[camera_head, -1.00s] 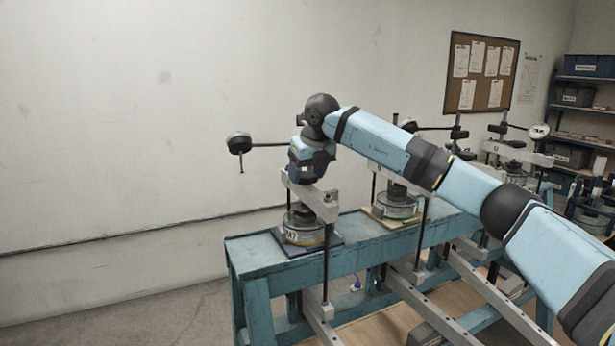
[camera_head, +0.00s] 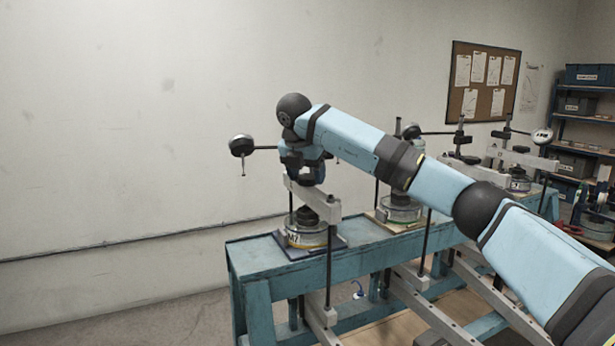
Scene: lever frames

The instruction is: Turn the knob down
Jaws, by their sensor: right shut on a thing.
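The nearest lever frame, with a grey beam (camera_head: 314,199) over a round glass-sided cell (camera_head: 306,238), stands on the blue bench at the centre. My right gripper (camera_head: 304,179) points down at the top of this frame, just above the beam. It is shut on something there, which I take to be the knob. The knob itself is hidden by the gripper and wrist, so I cannot tell how far it is turned. A black round weight (camera_head: 241,145) on a thin rod sticks out to the left of the frame. My left gripper is not in view.
The blue bench (camera_head: 260,262) carries another similar frame with a cell (camera_head: 398,210) to the right, partly behind my arm. More frames stand farther right, near shelves (camera_head: 585,135). A notice board (camera_head: 482,83) hangs on the wall. The left side is clear.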

